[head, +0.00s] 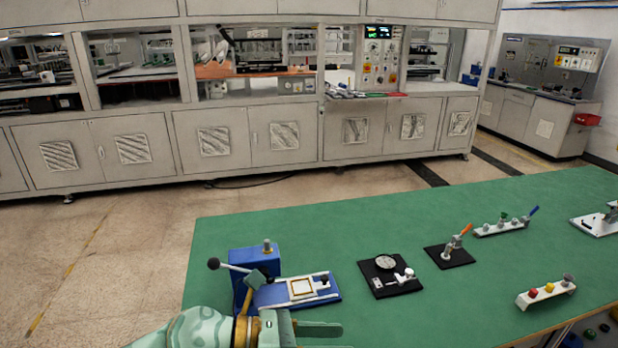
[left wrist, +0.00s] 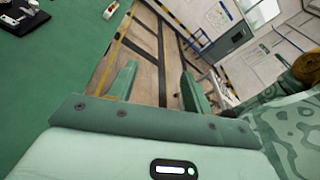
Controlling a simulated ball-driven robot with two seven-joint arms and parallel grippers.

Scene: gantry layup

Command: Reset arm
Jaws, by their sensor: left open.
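My left gripper (head: 318,328) comes in at the bottom of the head view, low at the near edge of the green table. Its two fingers stand apart with nothing between them. In the left wrist view the same gripper (left wrist: 158,88) shows open and empty, its fingers pointing out past the table edge over the floor. Just beyond it in the head view is a blue fixture (head: 255,259) with a black-knobbed lever and a blue base plate (head: 329,293) carrying a small square frame; my arm hides part of it. My right gripper is in neither view.
The green table (head: 400,230) also holds a black plate with a round dial (head: 386,262), an orange-handled clamp (head: 455,245), a valve strip (head: 500,226) and a white button block (head: 546,291). Grey cabinets (head: 260,140) stand across the floor. The table's far left is bare.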

